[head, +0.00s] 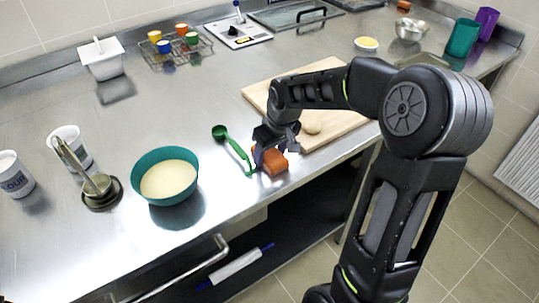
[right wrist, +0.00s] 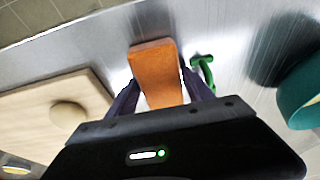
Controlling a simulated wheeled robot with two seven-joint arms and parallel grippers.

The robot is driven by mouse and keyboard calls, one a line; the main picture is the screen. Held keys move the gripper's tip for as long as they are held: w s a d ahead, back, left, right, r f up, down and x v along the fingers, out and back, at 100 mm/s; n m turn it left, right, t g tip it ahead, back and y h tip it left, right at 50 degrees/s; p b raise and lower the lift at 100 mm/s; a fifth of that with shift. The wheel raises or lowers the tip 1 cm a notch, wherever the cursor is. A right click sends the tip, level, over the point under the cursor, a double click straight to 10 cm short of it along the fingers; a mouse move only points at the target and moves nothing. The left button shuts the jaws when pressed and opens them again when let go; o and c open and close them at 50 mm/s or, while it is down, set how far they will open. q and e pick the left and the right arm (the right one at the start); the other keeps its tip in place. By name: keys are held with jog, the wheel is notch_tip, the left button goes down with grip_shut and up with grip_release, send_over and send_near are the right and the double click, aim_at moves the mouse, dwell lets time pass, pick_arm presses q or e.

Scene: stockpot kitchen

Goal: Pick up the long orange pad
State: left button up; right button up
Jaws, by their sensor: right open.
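The long orange pad (head: 271,160) lies on the steel counter near its front edge, just left of the cutting board. My right gripper (head: 270,154) is directly over the pad, its fingers pointing down and partly hiding it. In the right wrist view the orange pad (right wrist: 155,72) lies between the two open dark fingers (right wrist: 155,95), one on each side. I cannot tell whether either finger touches it. My left gripper is not in view.
A green ladle (head: 232,146) lies close left of the gripper. The cutting board (head: 345,118) with a dough ball (head: 312,127) is to the right. A teal bowl (head: 165,199) of pale liquid stands left. The counter behind the ladle is clear.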

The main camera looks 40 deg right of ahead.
aim_at(270, 154)
jog(key=shift+c, duration=0.2)
dwell(0.4)
jog(key=c, duration=1)
jog(key=shift+r, duration=0.15)
notch_tip(270, 154, up, 10)
jog(key=shift+b, duration=0.4)
